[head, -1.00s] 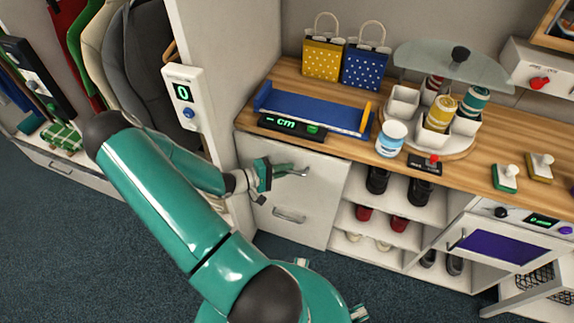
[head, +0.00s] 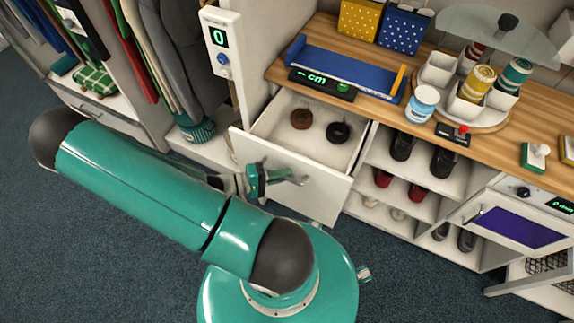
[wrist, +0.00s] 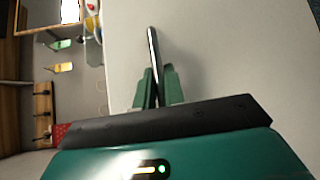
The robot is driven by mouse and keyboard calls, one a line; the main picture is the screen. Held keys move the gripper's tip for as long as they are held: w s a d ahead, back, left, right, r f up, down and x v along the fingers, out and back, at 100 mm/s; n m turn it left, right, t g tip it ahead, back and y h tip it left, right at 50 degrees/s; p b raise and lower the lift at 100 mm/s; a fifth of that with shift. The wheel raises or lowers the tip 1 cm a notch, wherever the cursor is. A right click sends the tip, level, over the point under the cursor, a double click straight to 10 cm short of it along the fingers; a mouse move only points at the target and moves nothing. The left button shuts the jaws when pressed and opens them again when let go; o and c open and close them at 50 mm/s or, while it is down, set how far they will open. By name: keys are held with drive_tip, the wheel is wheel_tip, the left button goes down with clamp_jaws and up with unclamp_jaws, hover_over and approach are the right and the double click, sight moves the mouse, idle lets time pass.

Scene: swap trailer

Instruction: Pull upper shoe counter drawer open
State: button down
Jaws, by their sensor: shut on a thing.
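The upper shoe counter drawer (head: 262,128) is pulled out from under the wooden counter. A brown round item (head: 301,119) and a black round item (head: 338,132) lie inside it. My gripper (head: 281,177) is at the drawer's front and is shut on the drawer handle. In the wrist view the metal handle bar (wrist: 153,50) runs between the two green fingers (wrist: 158,88), with the pale drawer front (wrist: 225,60) behind it. The lower drawer's handle is hidden in the head view.
The counter (head: 385,110) carries a blue foot-measuring tray (head: 345,72), a white jar (head: 422,103) and a carousel of cups. Shoe shelves (head: 390,170) stand right of the drawer. Hanging clothes (head: 170,60) are at left. Open carpet (head: 110,230) lies in front.

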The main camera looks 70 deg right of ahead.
drive_tip(key=shift+w+a, duration=0.1)
drive_tip(key=shift+a, duration=0.15)
drive_tip(key=c, duration=1.8)
unclamp_jaws()
drive_tip(key=shift+o, duration=0.2)
drive_tip(key=v, duration=1.3)
drive_tip(key=shift+w+a, duration=0.25)
drive_tip(key=shift+w, duration=0.05)
drive_tip(key=shift+r, duration=0.2)
